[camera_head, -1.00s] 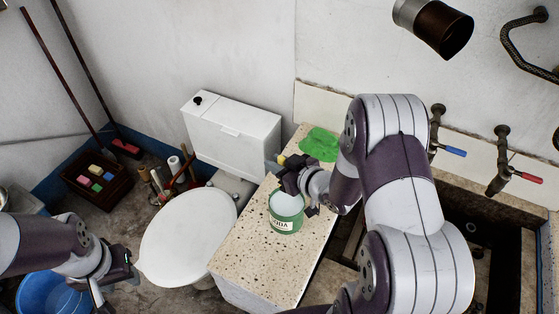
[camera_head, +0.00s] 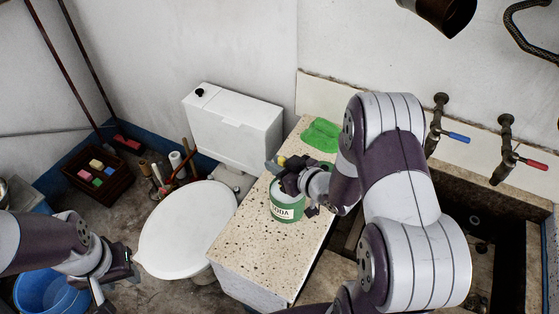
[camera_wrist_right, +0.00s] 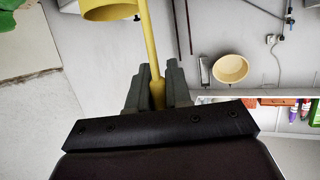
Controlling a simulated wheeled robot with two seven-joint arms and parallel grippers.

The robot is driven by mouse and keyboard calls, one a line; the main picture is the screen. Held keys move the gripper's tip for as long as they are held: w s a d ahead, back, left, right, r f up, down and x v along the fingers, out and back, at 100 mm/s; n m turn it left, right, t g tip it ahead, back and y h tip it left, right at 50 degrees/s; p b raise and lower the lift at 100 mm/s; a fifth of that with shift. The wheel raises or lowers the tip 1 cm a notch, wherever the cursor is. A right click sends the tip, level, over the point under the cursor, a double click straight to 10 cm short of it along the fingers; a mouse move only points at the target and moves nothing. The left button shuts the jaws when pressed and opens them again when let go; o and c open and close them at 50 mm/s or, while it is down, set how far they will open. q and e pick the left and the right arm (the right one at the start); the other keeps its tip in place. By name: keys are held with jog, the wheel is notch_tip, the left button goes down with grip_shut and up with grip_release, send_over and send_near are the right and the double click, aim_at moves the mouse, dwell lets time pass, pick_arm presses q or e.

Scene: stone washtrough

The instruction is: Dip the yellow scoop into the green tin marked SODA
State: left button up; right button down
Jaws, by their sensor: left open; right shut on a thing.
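The green tin marked SODA (camera_head: 287,213) stands upright on the speckled stone counter. My right gripper (camera_head: 279,169) is just behind and above the tin, and its body hides part of the tin's mouth. It is shut on the handle of the yellow scoop (camera_wrist_right: 153,45), whose round bowl shows at the top of the right wrist view. In the head view only a small yellow bit (camera_head: 281,160) of the scoop shows; I cannot tell whether its bowl is over the mouth. My left gripper (camera_head: 122,284) is open and empty at lower left, far from the tin.
A green cloth (camera_head: 321,135) lies at the counter's back. The white toilet lid (camera_head: 185,230) is left of the counter (camera_head: 250,245). A blue bucket (camera_head: 40,295) is under my left arm. Taps with blue and red handles are above the dark trough at right.

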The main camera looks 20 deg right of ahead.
aim_at(281, 156)
notch_tip(281, 156, down, 7)
jog(key=b, duration=0.5)
jog(key=shift+d+f, duration=0.15)
jog(key=shift+d, duration=0.1)
dwell(1.7)
notch_tip(281, 156, up, 11)
jog(key=p, duration=0.9)
